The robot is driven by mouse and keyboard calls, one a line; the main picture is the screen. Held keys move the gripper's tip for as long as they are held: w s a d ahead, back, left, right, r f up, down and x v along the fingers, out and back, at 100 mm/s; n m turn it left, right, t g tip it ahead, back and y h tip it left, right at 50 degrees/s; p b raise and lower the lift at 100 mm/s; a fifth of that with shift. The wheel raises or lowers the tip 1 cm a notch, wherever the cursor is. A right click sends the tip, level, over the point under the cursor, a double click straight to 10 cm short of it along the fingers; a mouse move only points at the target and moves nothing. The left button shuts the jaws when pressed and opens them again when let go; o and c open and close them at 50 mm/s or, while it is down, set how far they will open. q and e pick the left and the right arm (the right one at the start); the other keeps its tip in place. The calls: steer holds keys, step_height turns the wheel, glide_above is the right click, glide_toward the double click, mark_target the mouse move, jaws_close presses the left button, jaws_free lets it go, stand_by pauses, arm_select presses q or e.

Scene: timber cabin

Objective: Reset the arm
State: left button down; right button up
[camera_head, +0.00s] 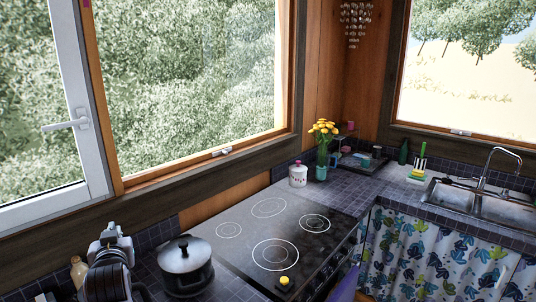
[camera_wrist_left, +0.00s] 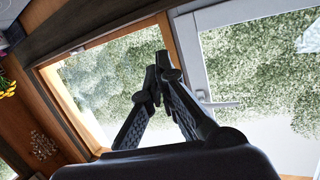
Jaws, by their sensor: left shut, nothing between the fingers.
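My left arm comes in at the lower left of the head view, in front of the tiled counter. My left gripper (camera_wrist_left: 160,85) shows in the left wrist view with its two dark fingers drawn together at the tips. It is shut and holds nothing. Behind it in that view are the window frames and the greenery outside. My right gripper is in neither view.
A dark lidded pot (camera_head: 186,268) stands just right of my left arm. The black stovetop (camera_head: 225,247) has a small yellow-topped item (camera_head: 284,281) near its front. A white jar (camera_head: 298,175), yellow flowers (camera_head: 323,130) and a sink (camera_head: 500,207) are farther right.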

arm_select(q)
steer(key=s+d+f+m+g+h, duration=0.25)
steer(key=s+d+f, duration=0.25)
steer(key=s+f, duration=0.5)
steer(key=s+d+f+m+g+h, duration=0.2)
steer(key=s+d+f+g+h, duration=0.15)
steer(key=s+f, duration=0.65)
steer(key=s+d+f+m+g+h, duration=0.15)
steer(key=s+d+f, duration=0.25)
steer(key=s, duration=0.5)
steer(key=s+d+f+m+g, duration=0.1)
steer(key=s+d+f+g, duration=0.3)
steer(key=s, duration=0.6)
step_height(320, 180, down, 33)
steer(key=s+b, duration=0.1)
steer(key=b, duration=0.6)
steer(key=s+a+f+g+b, duration=0.1)
steer(key=s+f+b, duration=0.3)
steer(key=s+f, duration=1.2)
step_height(320, 180, down, 4)
steer(key=shift+s+a+r, duration=0.1)
steer(key=shift+s+a, duration=0.1)
steer(key=shift+a, duration=0.6)
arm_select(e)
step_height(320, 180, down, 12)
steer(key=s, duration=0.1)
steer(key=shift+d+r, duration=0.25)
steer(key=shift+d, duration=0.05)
arm_select(q)
steer(key=shift+g, duration=0.25)
